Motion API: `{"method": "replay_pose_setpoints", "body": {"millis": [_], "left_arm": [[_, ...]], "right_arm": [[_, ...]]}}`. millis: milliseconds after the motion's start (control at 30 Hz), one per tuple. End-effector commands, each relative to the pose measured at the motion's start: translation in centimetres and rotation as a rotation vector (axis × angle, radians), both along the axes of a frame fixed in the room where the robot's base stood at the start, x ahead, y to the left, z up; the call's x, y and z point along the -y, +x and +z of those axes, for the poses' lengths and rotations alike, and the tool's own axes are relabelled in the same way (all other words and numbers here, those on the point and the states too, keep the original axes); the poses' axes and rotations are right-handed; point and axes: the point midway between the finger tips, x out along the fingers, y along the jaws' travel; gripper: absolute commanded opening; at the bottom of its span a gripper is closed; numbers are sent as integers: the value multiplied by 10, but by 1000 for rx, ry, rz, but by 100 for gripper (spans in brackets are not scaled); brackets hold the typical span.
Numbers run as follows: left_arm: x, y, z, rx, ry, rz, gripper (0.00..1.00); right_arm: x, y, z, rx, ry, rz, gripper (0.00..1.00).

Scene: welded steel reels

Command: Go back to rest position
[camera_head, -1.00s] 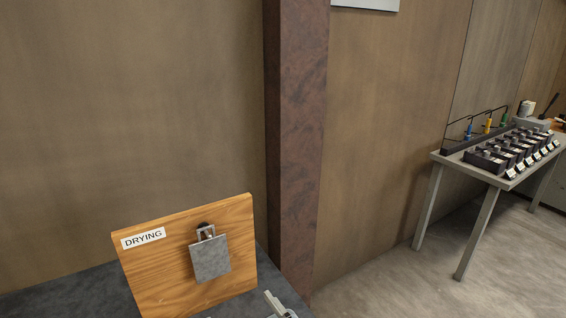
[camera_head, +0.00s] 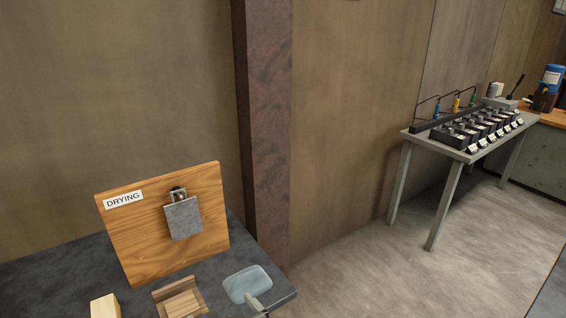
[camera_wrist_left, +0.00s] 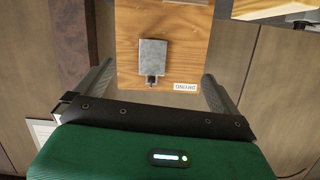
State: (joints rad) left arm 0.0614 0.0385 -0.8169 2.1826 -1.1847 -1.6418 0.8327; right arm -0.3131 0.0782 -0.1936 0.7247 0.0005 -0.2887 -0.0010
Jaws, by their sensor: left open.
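My left gripper (camera_wrist_left: 157,72) shows in the left wrist view, its two grey fingers spread wide with nothing between them. That view is upside down. Beyond the fingers is the wooden drying board (camera_wrist_left: 190,30) with a grey metal plate (camera_wrist_left: 152,57) hanging on it, apart from the fingers. In the head view the board (camera_head: 137,235), labelled DRYING, leans upright on a dark bench, and the plate (camera_head: 184,220) hangs from a hook near its top. Neither gripper can be made out with certainty in the head view.
The dark bench (camera_head: 40,285) also holds a pale blue rounded piece (camera_head: 247,283), a slatted wooden piece (camera_head: 181,302) and a wooden block (camera_head: 104,307). A brown column (camera_head: 265,140) stands behind. A grey table (camera_head: 470,152) with several dark boxes is at right. Floor between is clear.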

Motion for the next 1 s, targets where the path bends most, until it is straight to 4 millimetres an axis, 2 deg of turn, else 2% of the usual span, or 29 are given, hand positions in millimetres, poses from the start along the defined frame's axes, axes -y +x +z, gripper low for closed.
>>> {"method": "replay_pose_setpoints", "body": {"millis": [167, 367, 500, 600, 800, 1000], "left_arm": [[-19, -10, -36, -170, -19, -36, 100], [-45, -35, -85, -410, -58, -115, 100], [-70, -73, -128, -627, -112, -224, 100], [-85, -102, -150, -748, -152, -311, 100], [-102, -146, -169, -879, -210, -455, 100], [-114, -181, -175, -950, -251, -573, 100]], "right_arm": [[-6, 11, 1, 14, 7, -1, 100], [2, 3, 0, 4, -2, 1, 100], [8, -5, 0, -5, -9, 3, 100], [11, -8, 0, -10, -13, 5, 100], [13, -13, 0, -14, -15, 4, 100], [9, -9, 0, -10, -10, 3, 100]]}}
